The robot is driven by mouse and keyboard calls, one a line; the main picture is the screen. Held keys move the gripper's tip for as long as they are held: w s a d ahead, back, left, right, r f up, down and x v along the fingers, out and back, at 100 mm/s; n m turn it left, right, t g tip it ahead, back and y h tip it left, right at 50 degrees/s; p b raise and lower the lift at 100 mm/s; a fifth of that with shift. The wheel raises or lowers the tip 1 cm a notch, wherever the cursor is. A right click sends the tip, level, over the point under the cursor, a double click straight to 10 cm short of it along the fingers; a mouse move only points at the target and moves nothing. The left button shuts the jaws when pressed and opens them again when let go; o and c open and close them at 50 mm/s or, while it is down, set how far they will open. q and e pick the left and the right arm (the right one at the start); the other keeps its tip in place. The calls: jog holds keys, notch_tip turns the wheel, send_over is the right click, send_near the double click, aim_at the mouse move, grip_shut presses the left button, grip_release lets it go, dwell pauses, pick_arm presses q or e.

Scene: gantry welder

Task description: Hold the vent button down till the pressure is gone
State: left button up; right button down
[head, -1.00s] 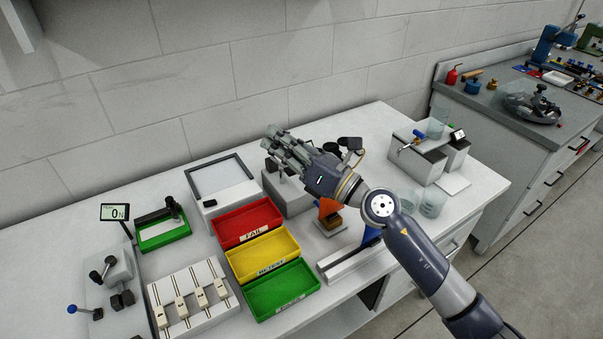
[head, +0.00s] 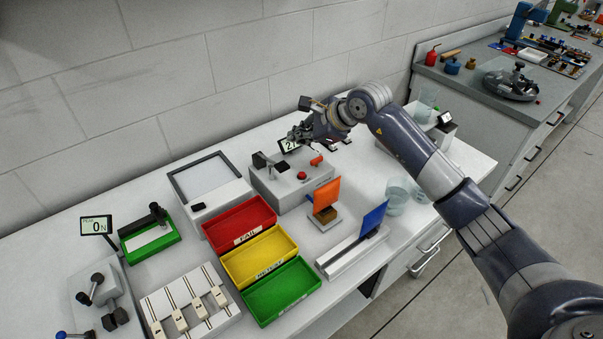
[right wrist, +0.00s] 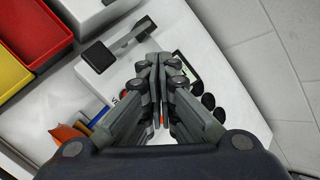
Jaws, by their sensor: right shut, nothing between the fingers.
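A grey bench unit (head: 283,196) stands behind the orange plate. On its top are a red round button (head: 301,175), an orange-red part (head: 316,160) and a black clamp-like part (head: 262,160). I cannot read which control is the vent button. A small display (head: 288,146) behind the unit shows a "2"; the rest of its reading is hidden by my right gripper (head: 298,136). That gripper is shut and empty, above the back of the unit. In the right wrist view its fingers (right wrist: 159,62) meet over a pale surface, partly covering a display (right wrist: 188,66). My left gripper is out of view.
Red (head: 240,222), yellow (head: 261,256) and green (head: 282,292) trays lie left of the unit. An orange plate (head: 326,194) and a blue plate (head: 374,216) stand in front. Clear cups (head: 397,198) are to the right, under my right arm.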

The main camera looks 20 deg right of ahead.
jog(key=b, duration=0.4)
send_over(300, 176)
notch_tip(300, 176, down, 8)
jog(key=shift+r, duration=0.2)
jog(key=shift+f+b, duration=0.55)
jog(key=shift+f, duration=0.1)
dwell(0.7)
jog(key=shift+f+b, duration=0.35)
jog(key=shift+b, duration=0.1)
jog(key=shift+f+b, duration=0.5)
dwell(0.4)
jog(key=shift+r, duration=0.1)
dwell(2.5)
jog(key=shift+r+p, duration=0.4)
jog(key=shift+r, duration=0.4)
jog(key=shift+r+p, duration=1.25)
jog(key=shift+r, duration=1.25)
